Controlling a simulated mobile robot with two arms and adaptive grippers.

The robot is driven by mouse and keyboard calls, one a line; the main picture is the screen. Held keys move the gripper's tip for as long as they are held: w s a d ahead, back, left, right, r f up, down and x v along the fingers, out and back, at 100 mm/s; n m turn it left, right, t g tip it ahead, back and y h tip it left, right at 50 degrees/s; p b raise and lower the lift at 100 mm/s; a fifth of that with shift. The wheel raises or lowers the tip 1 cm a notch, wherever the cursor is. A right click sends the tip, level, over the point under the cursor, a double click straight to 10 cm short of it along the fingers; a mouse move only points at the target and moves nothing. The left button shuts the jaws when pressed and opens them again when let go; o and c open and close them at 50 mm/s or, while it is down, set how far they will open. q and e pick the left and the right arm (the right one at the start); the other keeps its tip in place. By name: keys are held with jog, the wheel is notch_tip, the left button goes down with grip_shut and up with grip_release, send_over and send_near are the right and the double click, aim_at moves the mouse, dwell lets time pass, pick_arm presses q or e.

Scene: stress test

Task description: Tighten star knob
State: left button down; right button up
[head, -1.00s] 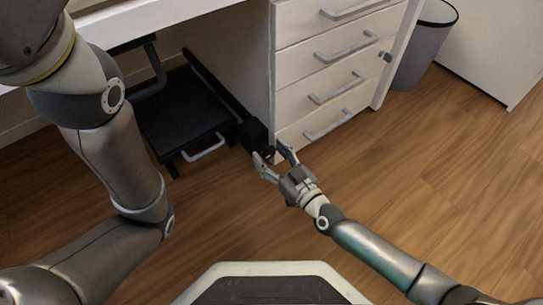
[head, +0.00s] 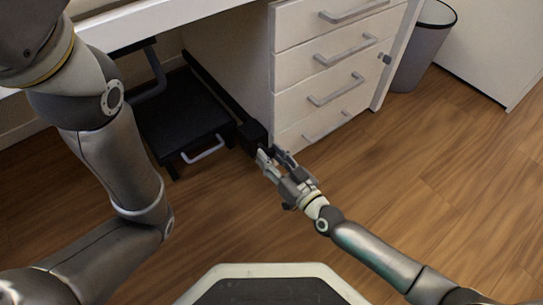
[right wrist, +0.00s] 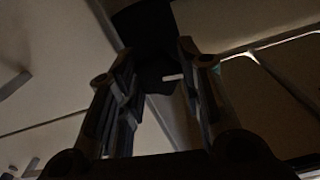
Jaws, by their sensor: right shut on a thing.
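My right gripper (head: 270,153) is low in front of the drawer cabinet, at the black block (head: 250,131) on the near end of a dark rail. Its fingers are shut on a dark thing, which I take to be the star knob (right wrist: 155,76). In the right wrist view this shows as a black shape between and beyond the two fingers (right wrist: 156,58). The picture is too dark to show its lobes. In the head view the fingers hide the knob. My left arm fills the left side, and its gripper is out of view.
The white drawer cabinet (head: 320,75) stands just behind and right of the gripper. A black low unit (head: 185,115) with a pale handle (head: 203,150) is to the left under the desk (head: 150,22). A grey bin (head: 420,50) stands at the back right. The wooden floor (head: 420,160) is clear.

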jog(key=shift+s+a+r+m+b, duration=0.1)
jog(key=shift+m+b, duration=0.15)
jog(key=shift+m, duration=3.7)
jog(key=shift+s+a+m+b, duration=0.1)
jog(key=shift+m+b, duration=0.15)
jog(key=shift+m, duration=3.7)
jog(key=shift+w+m, duration=0.1)
jog(key=shift+m, duration=0.2)
jog(key=o, duration=0.9)
jog(key=shift+d+r, duration=0.1)
jog(key=shift+o, duration=0.9)
jog(key=shift+d, duration=0.1)
jog(key=shift+d, duration=0.1)
jog(key=v, duration=1.1)
jog(key=shift+s+d, duration=0.15)
jog(key=shift+s, duration=0.2)
